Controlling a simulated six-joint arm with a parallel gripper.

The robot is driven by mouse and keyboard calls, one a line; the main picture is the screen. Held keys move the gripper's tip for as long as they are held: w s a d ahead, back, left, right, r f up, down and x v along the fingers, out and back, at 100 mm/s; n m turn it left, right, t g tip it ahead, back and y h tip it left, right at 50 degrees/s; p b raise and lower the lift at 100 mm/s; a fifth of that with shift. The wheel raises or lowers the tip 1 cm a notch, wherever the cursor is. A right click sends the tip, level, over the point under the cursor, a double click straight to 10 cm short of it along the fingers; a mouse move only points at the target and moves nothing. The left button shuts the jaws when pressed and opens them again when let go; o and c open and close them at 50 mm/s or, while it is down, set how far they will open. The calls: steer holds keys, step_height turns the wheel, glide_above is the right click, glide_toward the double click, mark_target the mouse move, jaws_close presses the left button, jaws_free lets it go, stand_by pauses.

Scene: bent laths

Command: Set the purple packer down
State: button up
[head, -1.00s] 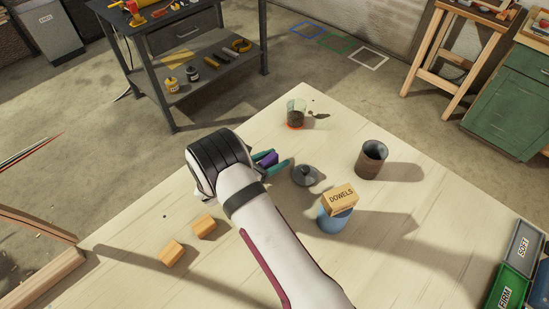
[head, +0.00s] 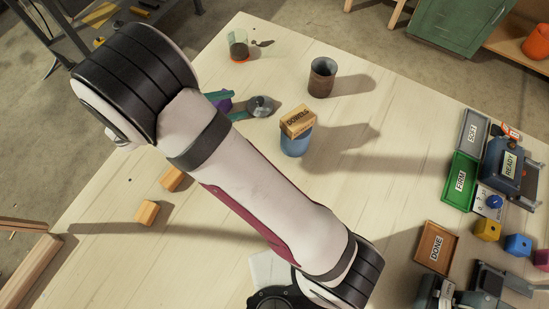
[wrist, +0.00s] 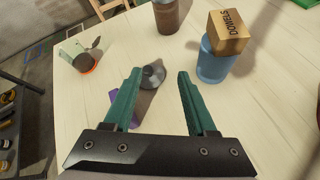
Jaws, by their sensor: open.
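The purple packer (head: 225,104) shows between the teal fingers of my gripper (head: 241,103) in the head view. In the wrist view the packer (wrist: 117,96) is partly hidden behind the left finger. My gripper (wrist: 159,74) is open, with a wide gap between its fingers, and it points down over the pale table (wrist: 255,115). The packer is nearer the left finger, and the right finger is apart from it. I cannot tell whether the packer touches the left finger or how it rests on the table.
A grey knobbed object (head: 261,105) lies just beyond the fingertips. A blue container (head: 296,141) bears a DOWELS box (head: 298,121). A brown cup (head: 322,78) and a clear cup (head: 238,46) stand behind. Orange blocks (head: 147,212) lie left; labelled trays (head: 436,246) stand right.

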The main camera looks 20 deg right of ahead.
steer(key=s+d+r+m+g+y, duration=0.4)
steer(key=s+d+r+m+g, duration=0.25)
steer(key=s+d+m, duration=0.45)
steer(key=s+a+r+m+y, duration=0.1)
steer(key=s+a+m+y, duration=0.2)
steer(key=s+m, duration=0.4)
steer(key=s+a+r+m+t+y, duration=0.1)
steer(key=s+a+r+m+y, duration=0.1)
steer(key=s+m+y, duration=0.3)
steer(key=s+a+m, duration=0.1)
steer(key=m, duration=0.1)
steer(key=shift+s+m, duration=0.3)
steer(key=shift+s, duration=0.05)
